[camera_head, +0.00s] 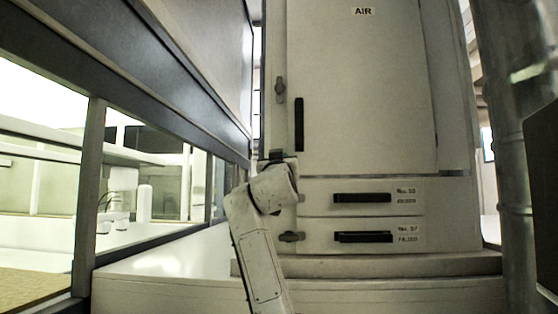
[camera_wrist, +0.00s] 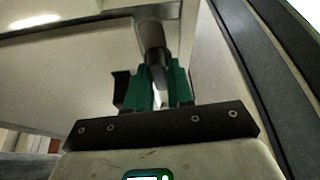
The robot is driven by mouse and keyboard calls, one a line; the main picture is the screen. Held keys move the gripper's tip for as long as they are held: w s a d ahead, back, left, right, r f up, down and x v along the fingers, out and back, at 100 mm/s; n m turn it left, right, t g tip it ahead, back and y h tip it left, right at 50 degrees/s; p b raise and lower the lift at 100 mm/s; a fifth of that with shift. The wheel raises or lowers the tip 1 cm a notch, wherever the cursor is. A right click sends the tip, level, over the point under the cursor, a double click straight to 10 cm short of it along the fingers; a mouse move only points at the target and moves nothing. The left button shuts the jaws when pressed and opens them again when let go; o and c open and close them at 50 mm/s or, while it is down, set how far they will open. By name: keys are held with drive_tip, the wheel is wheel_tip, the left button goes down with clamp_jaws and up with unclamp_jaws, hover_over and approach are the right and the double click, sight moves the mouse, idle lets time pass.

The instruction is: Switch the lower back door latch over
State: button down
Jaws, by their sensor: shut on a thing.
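A tall pale cabinet has a door (camera_head: 365,90) marked AIR. In the wrist view, my gripper (camera_wrist: 160,88) has two green fingers on either side of a grey latch (camera_wrist: 154,36) with a round hub, and it is shut on the latch's lever. I take this to be the lower door latch. In the head view, my gripper (camera_head: 277,156) is at the door's lower left corner, and my arm hides most of that latch. The upper door latch (camera_head: 280,90) is clear above it and hangs about upright.
Below the door are two drawers with black handles, an upper one (camera_head: 362,198) and a lower one (camera_head: 363,237). A drawer latch (camera_head: 291,237) points sideways beside the lower handle. A glazed dark-framed enclosure (camera_head: 92,170) stands close on the left. A pipe (camera_head: 513,150) stands on the right.

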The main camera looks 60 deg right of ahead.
drive_tip(key=shift+r+n+t+y+p, duration=0.1)
drive_tip(key=shift+n+t+y+p, duration=0.45)
drive_tip(key=shift+n+y+p, duration=2)
drive_tip(key=shift+f+n+t+p, duration=0.1)
drive_tip(key=shift+n+t+p, duration=0.85)
drive_tip(key=shift+n, duration=3.45)
drive_tip(key=shift+r+n+t+y+p, duration=0.15)
drive_tip(key=shift+n+y+p, duration=1.1)
drive_tip(key=shift+n+p, duration=1.6)
drive_tip(key=shift+n+b, duration=0.55)
drive_tip(key=shift+n, duration=0.15)
drive_tip(key=c, duration=1.1)
unclamp_jaws()
drive_tip(key=b+v, duration=0.4)
drive_tip(key=v, duration=0.7)
